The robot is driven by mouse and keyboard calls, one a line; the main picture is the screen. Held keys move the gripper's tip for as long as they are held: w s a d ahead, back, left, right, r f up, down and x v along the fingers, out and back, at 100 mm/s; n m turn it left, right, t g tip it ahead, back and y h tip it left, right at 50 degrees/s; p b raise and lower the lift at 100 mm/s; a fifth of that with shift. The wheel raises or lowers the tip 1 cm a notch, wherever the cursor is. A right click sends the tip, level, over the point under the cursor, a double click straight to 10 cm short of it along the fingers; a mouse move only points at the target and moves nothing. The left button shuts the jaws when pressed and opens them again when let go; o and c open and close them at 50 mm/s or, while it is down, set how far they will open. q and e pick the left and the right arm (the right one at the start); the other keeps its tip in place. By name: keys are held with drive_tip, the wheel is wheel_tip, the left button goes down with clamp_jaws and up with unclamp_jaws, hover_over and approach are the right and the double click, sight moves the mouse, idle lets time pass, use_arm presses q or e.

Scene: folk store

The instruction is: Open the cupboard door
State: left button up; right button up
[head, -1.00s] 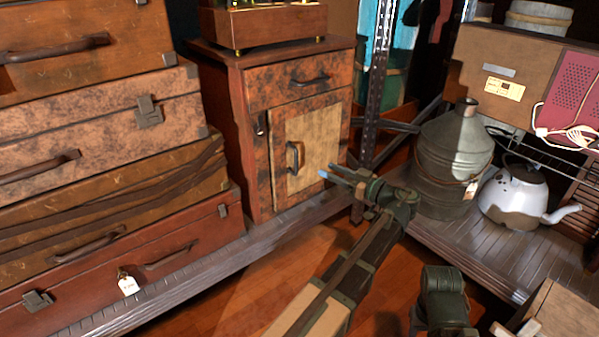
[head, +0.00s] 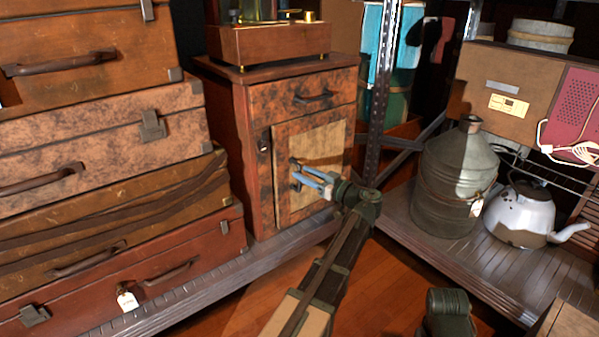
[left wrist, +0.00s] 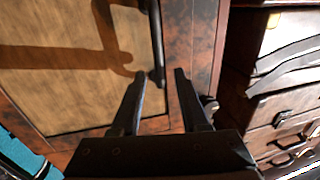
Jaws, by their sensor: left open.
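The wooden cupboard (head: 228,140) stands against the back, with its pale-panelled door (head: 322,148) shut. The dark upright door handle (head: 294,164) is on the left side of the door, partly hidden by my gripper. It also shows in the left wrist view as a dark bar (left wrist: 156,40). My left gripper (head: 308,178) is open in front of the door, close to the handle. In the left wrist view the open fingers (left wrist: 160,75) appear on either side of the handle's near end; contact cannot be told. My right gripper is not in view.
A drawer with a handle (head: 314,98) is above the door. Stacked suitcases (head: 110,215) stand to the left. A metal shelf post (head: 376,110), a grey can (head: 452,180) and a white kettle (head: 522,212) are to the right. Open floor lies in front.

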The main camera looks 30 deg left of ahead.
use_arm(q)
drive_tip(key=shift+w+a, duration=0.15)
drive_tip(key=shift+a, duration=0.5)
drive_tip(key=shift+w+a, duration=0.15)
drive_tip(key=shift+a, duration=0.5)
clamp_jaws()
idle(0.5)
